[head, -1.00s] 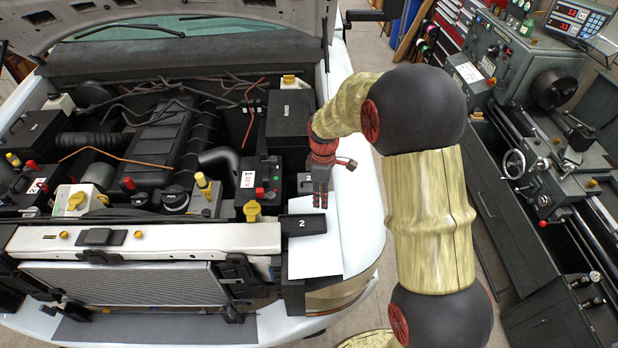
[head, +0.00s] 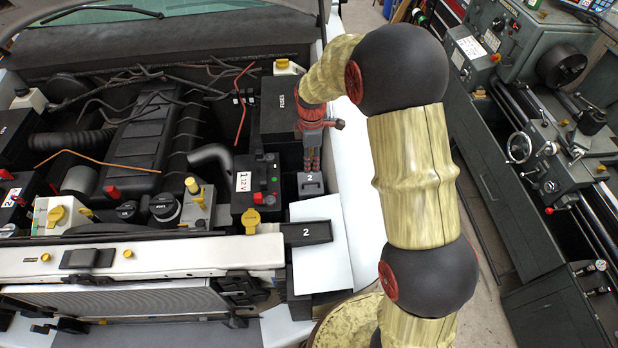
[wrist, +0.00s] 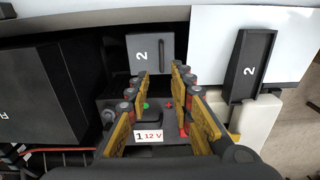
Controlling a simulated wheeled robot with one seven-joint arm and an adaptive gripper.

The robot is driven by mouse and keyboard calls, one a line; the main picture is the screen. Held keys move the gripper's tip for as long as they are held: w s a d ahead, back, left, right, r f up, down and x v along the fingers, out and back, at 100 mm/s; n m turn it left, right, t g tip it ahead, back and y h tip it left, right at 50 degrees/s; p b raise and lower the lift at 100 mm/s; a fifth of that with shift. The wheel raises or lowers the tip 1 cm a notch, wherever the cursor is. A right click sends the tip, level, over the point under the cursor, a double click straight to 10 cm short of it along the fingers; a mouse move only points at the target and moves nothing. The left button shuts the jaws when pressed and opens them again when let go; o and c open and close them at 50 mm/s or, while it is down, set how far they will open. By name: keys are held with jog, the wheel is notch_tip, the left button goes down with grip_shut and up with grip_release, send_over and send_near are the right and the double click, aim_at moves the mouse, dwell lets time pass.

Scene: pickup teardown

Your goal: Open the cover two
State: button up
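A small dark grey cover marked 2 (head: 310,185) sits beside the battery at the right of the engine bay. It also shows in the wrist view (wrist: 143,56), with a thin bar handle on its top near the right edge. It looks closed. My gripper (head: 316,168) points down, at the back edge of the cover in the head view. In the wrist view my gripper (wrist: 159,74) is open, with its fingertips spread over the near part of the cover and nothing between them. I cannot tell whether the fingertips touch it.
A black open tray marked 2 (head: 305,233) lies in front of the cover, by a white panel (head: 318,262). The battery marked 1 12V (head: 243,200) stands left of the cover. A black fuse box (head: 283,112) stands behind. A lathe (head: 540,140) is far right.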

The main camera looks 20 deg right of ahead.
jog(key=b, duration=0.5)
send_over(311, 179)
jog(key=s+a, duration=0.1)
jog(key=s, duration=0.2)
jog(key=f, duration=0.9)
jog(key=shift+s+f, duration=0.2)
jog(key=shift+f, duration=0.05)
grip_shut()
